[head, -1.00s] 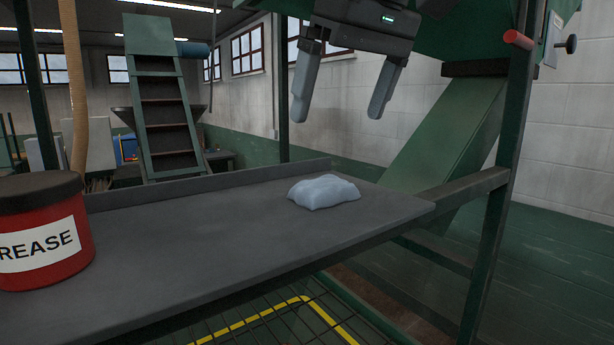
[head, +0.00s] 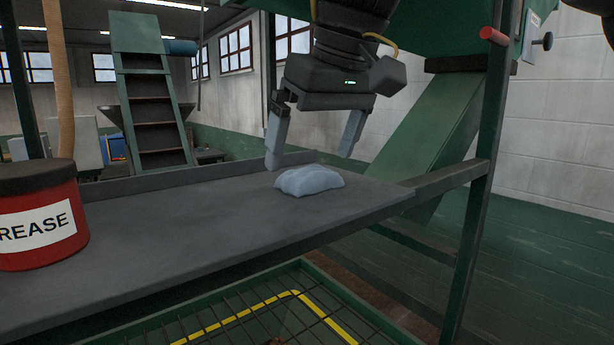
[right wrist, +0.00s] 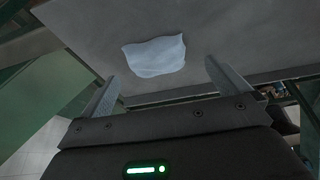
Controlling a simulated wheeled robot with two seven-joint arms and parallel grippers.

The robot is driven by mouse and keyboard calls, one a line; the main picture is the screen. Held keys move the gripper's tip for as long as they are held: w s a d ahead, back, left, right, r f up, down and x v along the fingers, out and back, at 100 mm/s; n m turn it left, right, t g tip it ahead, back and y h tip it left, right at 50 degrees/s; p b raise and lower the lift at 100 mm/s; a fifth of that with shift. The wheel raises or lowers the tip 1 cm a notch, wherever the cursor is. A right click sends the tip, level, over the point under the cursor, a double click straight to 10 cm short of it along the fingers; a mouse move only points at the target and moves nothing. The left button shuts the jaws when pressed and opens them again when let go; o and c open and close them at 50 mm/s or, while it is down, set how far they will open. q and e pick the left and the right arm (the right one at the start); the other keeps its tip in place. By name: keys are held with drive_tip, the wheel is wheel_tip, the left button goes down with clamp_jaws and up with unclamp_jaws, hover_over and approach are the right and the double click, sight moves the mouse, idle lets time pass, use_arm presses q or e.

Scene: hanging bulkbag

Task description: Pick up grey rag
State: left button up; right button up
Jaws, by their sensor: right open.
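The grey rag (head: 309,181) lies crumpled, pale blue-grey, on the dark shelf (head: 190,225) near its right end. My right gripper (head: 309,162) is open and empty, pointing down, with its fingers apart just above and around the rag's place in the head view. In the right wrist view the rag (right wrist: 154,57) lies beyond the two spread fingertips (right wrist: 162,74), not between them and not visibly touched. My left gripper is not in view.
A red grease tub (head: 40,215) stands on the shelf at the left. A low raised lip (head: 200,172) runs along the shelf's back. A green post (head: 472,240) stands at the right end. A wire grid (head: 260,315) lies below. The shelf between tub and rag is clear.

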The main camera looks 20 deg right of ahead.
sight(311, 166)
drive_tip(key=f, duration=0.1)
drive_tip(key=w+f, duration=0.1)
drive_tip(key=f, duration=0.1)
drive_tip(key=shift+w+d+p, duration=0.15)
drive_tip(key=shift+w+p, duration=0.15)
drive_tip(key=shift+w+f, duration=0.1)
drive_tip(key=shift+s+a, duration=0.25)
drive_tip(key=shift+c, duration=1.1)
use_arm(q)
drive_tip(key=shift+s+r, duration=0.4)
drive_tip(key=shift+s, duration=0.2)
use_arm(e)
drive_tip(key=shift+d, duration=0.1)
drive_tip(key=c, duration=0.7)
drive_tip(key=shift+r, duration=0.2)
drive_tip(key=shift+c, duration=0.2)
